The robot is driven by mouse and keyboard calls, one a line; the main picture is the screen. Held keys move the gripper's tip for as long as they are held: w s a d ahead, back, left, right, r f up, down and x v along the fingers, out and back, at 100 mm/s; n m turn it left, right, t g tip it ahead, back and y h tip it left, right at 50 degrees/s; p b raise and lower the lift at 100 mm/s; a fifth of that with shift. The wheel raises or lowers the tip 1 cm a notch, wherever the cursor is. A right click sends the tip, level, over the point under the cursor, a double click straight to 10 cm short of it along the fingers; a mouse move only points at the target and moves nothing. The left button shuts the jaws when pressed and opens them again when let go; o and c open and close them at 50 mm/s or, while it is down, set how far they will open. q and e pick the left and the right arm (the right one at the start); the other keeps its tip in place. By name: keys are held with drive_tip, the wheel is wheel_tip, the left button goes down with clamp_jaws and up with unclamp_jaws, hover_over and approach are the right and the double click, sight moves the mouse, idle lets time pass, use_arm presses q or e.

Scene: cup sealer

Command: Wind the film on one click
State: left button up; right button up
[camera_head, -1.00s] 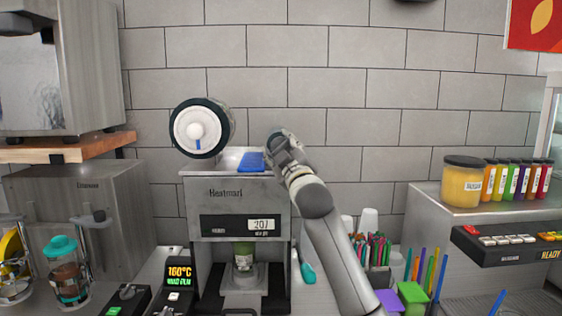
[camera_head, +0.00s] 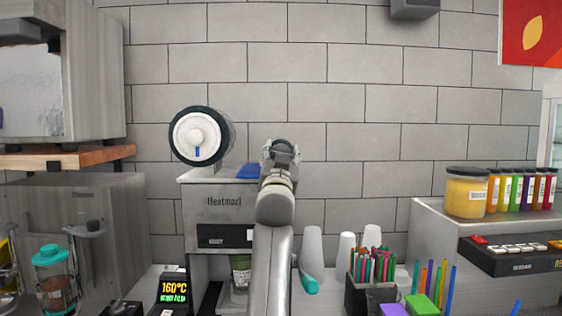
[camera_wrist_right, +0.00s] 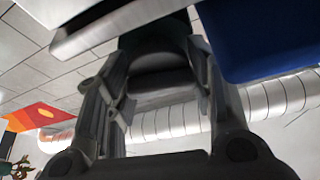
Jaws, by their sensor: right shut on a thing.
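The cup sealer (camera_head: 215,215), marked Heatmart, stands left of centre in the head view. A film roll (camera_head: 197,137) with a white hub and a blue mark pointing down sits above its top left. My right gripper (camera_head: 280,155) is raised at the machine's upper right. It is shut on a dark round knob (camera_head: 283,144). In the right wrist view the fingers lie on both sides of this dark knob (camera_wrist_right: 160,55). My right arm hides the machine's right front side and part of its display. My left gripper is not in view.
A blue piece (camera_head: 248,171) lies on the machine's top, beside my right gripper. A readout (camera_head: 174,290) shows 160°C. White cups (camera_head: 312,245) and a holder of colored sticks (camera_head: 370,290) stand right of my arm.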

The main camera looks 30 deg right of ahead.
drive_tip(key=shift+f+m+g+h+p, duration=0.1)
drive_tip(key=shift+m+g+h, duration=0.2)
drive_tip(key=shift+m, duration=0.45)
drive_tip(key=shift+r+m+g+h+p, duration=0.15)
drive_tip(key=shift+m+g, duration=0.2)
drive_tip(key=shift+m, duration=0.45)
drive_tip(key=shift+f+m+g+h+p, duration=0.15)
drive_tip(key=shift+m+g+h, duration=0.15)
drive_tip(key=shift+m, duration=0.75)
drive_tip(key=o, duration=0.8)
drive_tip(key=shift+c, duration=0.2)
drive_tip(key=r, duration=1)
drive_tip(key=shift+a, duration=0.25)
drive_tip(key=shift+d, duration=0.25)
